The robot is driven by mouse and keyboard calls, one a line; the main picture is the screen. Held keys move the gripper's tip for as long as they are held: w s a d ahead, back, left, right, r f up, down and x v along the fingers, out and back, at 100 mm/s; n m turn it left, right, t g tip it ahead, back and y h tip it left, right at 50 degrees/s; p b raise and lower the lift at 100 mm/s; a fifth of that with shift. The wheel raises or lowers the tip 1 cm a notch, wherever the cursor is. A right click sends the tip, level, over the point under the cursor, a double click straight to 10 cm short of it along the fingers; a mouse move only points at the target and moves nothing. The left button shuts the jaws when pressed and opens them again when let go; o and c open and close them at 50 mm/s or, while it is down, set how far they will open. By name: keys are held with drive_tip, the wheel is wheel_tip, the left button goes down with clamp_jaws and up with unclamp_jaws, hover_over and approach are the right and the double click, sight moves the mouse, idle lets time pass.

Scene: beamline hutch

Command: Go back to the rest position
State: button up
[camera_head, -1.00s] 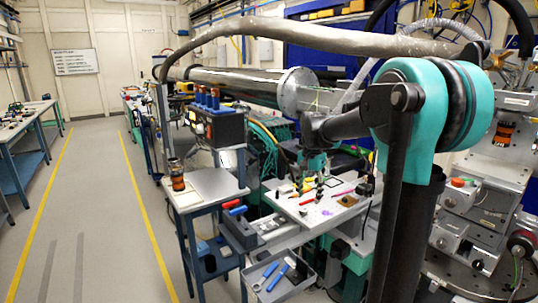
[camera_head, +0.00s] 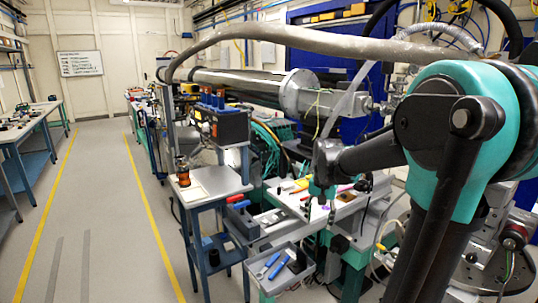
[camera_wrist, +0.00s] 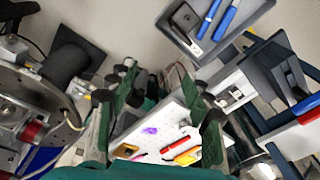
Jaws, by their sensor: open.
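My gripper (camera_head: 319,190) hangs at the end of my teal and black arm, in front of the white work board (camera_head: 276,223) in the head view. In the wrist view my gripper (camera_wrist: 158,108) shows its two finger sets spread apart, with nothing between them.
A grey tray (camera_head: 278,283) with blue-handled tools stands out at the front. A small side table (camera_head: 207,200) carries an orange-black jar (camera_head: 183,172). A long beam pipe (camera_head: 245,83) runs behind. The floor aisle (camera_head: 105,200) at left is clear.

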drive_tip(key=s+d+f+n+t, duration=0.1)
drive_tip(key=s+f+n, duration=0.1)
drive_tip(key=s+f, duration=0.4)
drive_tip(key=s+d+f+n+t, duration=0.1)
drive_tip(key=s+f+n, duration=0.2)
drive_tip(key=s+f, duration=0.3)
drive_tip(key=s, duration=0.4)
drive_tip(key=shift+s+d+t, duration=0.25)
drive_tip(key=shift+d+t, duration=0.05)
drive_tip(key=shift+t, duration=0.1)
